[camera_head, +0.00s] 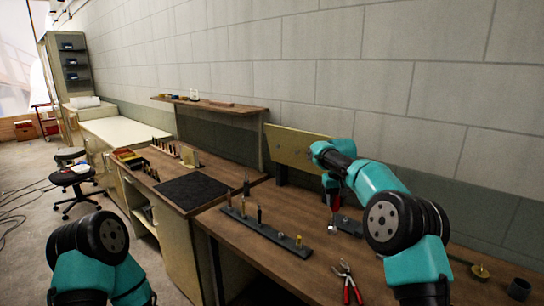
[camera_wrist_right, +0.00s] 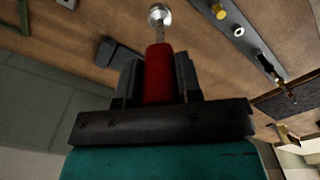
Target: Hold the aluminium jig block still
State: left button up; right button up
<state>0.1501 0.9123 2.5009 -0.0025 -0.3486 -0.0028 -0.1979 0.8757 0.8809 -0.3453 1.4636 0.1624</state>
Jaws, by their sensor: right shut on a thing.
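My right gripper (camera_head: 333,184) is above the wooden bench at centre right. It is shut on a red-handled tool (camera_wrist_right: 158,72), with one dark finger (camera_wrist_right: 130,82) on each side of the handle. A thin metal shaft runs from the handle to a round silver end (camera_wrist_right: 160,14). In the head view this end (camera_head: 332,229) hangs low near the bench top. A grey block (camera_head: 349,226) lies just right of it; I cannot tell for sure whether this is the aluminium jig block. My left arm (camera_head: 88,240) enters at the lower left, with its gripper out of view.
A dark rack strip (camera_head: 265,232) with several upright pieces lies on the wooden bench (camera_head: 300,275). Red-handled pliers (camera_head: 347,283) lie near the front. A black mat (camera_head: 193,190) lies farther left. A yellowish board (camera_head: 290,143) stands against the wall behind.

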jog(key=s+a+r+n, duration=0.1)
jog(key=s+a+n, duration=0.15)
jog(key=a, duration=0.95)
jog(key=s+a+n, duration=0.1)
jog(key=s+a, duration=0.3)
jog(key=a, duration=0.7)
jog(key=s+a+n, duration=0.1)
jog(key=s+a, duration=0.6)
jog(key=a, duration=0.3)
jog(key=s+a+n, duration=0.2)
jog(key=s+a, duration=0.5)
jog(key=a, duration=0.2)
jog(key=shift+s+a+f, duration=0.2)
jog(key=shift+a, duration=0.2)
jog(key=shift+n, duration=0.25)
